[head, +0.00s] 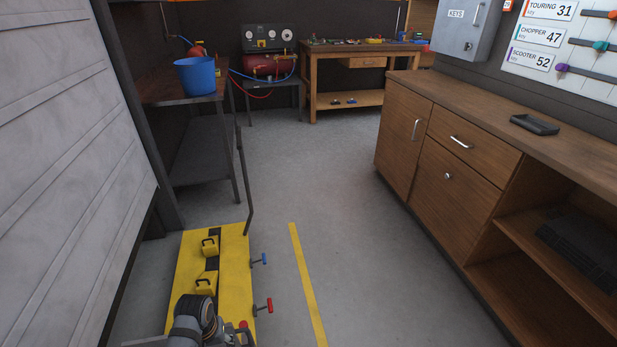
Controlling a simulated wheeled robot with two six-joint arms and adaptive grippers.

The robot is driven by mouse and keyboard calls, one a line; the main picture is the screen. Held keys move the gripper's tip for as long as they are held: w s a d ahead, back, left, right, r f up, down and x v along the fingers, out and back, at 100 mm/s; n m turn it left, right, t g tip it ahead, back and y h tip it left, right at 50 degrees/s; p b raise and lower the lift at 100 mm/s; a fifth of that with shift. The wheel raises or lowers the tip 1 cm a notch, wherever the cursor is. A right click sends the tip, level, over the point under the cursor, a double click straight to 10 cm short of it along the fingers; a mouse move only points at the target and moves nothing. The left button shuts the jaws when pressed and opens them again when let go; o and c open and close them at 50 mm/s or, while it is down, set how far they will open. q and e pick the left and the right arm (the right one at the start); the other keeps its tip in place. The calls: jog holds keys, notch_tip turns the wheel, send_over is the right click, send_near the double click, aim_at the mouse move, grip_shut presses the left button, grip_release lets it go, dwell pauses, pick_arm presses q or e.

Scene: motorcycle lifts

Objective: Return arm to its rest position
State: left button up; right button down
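Part of one of my arms, a dark grey jointed link, shows at the bottom left of the head view. It overlaps the near end of a yellow motorcycle lift platform (234,262). No gripper fingers show, so I cannot see what either gripper holds. My other arm is out of view. The lift has a dark strip with two yellow brackets (209,246).
A wooden cabinet (455,185) with a black tray (534,125) lines the right. A grey key box (466,30) hangs above. A blue bucket (195,77) stands on a shelf at left. A workbench (360,55) and red compressor (268,66) stand behind. The middle floor is clear.

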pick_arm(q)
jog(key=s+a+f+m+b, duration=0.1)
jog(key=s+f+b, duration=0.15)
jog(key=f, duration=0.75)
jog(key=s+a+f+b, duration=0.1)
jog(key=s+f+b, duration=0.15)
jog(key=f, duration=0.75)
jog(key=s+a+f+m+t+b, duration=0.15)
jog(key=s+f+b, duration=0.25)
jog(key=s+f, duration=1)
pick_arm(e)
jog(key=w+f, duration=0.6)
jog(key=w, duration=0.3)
pick_arm(q)
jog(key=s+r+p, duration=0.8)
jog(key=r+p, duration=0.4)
jog(key=p, duration=0.6)
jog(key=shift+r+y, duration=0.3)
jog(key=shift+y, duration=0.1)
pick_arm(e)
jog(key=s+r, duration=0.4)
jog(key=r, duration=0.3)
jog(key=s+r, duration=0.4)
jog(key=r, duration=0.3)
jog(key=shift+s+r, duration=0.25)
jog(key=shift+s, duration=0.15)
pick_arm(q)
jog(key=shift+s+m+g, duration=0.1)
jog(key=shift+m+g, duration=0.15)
